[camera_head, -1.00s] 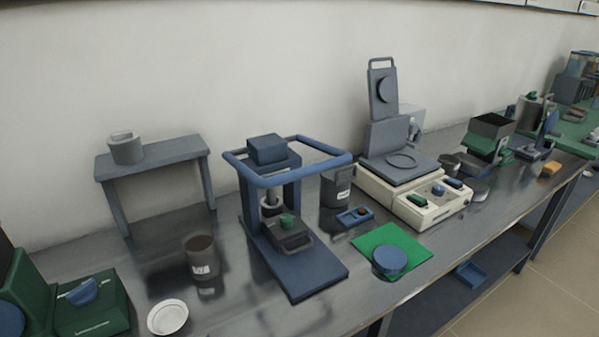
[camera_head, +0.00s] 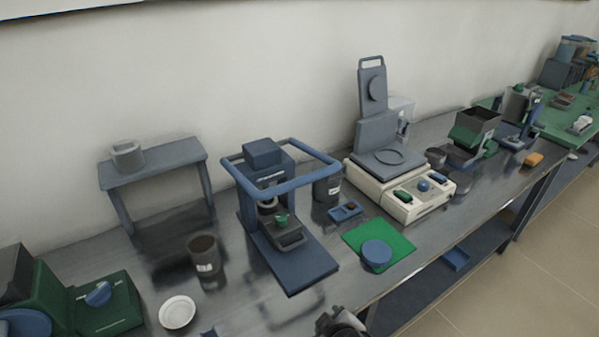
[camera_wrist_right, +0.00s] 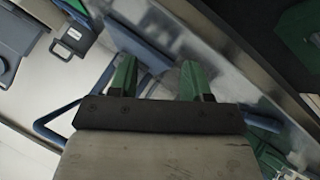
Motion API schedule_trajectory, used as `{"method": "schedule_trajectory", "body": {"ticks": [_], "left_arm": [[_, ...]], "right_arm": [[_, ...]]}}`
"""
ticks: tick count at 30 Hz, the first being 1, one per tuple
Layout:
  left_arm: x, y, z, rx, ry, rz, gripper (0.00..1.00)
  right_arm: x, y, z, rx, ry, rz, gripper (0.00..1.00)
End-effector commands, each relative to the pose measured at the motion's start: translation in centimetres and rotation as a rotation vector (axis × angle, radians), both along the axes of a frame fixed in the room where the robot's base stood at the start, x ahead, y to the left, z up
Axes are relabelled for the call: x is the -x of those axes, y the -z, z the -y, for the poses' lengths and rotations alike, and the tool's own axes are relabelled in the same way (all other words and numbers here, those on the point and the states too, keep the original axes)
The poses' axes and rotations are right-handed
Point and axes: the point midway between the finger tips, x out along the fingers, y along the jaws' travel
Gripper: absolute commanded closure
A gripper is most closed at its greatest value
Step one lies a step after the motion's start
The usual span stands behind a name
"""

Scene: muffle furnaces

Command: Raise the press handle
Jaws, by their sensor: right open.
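The press (camera_head: 300,266) stands on the metal bench, with a blue flat base and a dark green-knobbed piece under its column. Its blue tubular handle (camera_head: 302,180) loops around the column at upper height, roughly level. My right gripper (camera_wrist_right: 160,80) is open and empty, its two green fingers apart in the right wrist view. Blue tubing (camera_wrist_right: 45,122), which looks like the handle, shows behind it there; I cannot tell how near it is. A dark part of my right arm shows at the bottom edge of the head view. My left gripper is not in view.
A brown-topped cup (camera_head: 205,262) and a white dish (camera_head: 177,312) stand left of the press. A green mat (camera_head: 398,240) with a blue round piece (camera_head: 376,253) and a beige-based device (camera_head: 408,208) are to the right. A grey stand (camera_head: 165,177) is behind left.

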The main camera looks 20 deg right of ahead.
Motion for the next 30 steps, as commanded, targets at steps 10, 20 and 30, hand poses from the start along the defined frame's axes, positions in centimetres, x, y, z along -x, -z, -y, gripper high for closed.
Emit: {"method": "schedule_trajectory", "body": {"ticks": [10,20,30], "left_arm": [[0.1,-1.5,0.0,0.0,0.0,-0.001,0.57],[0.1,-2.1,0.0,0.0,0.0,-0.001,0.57],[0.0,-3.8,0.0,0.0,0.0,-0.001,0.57]], "right_arm": [[-9.8,-17.3,0.5,0.7,-0.189,0.512,0.52],[-12.7,-21.9,-0.5,0.966,-0.255,0.621,0.52],[-18.6,-22.8,1.0,0.96,-0.253,0.621,0.52]]}}
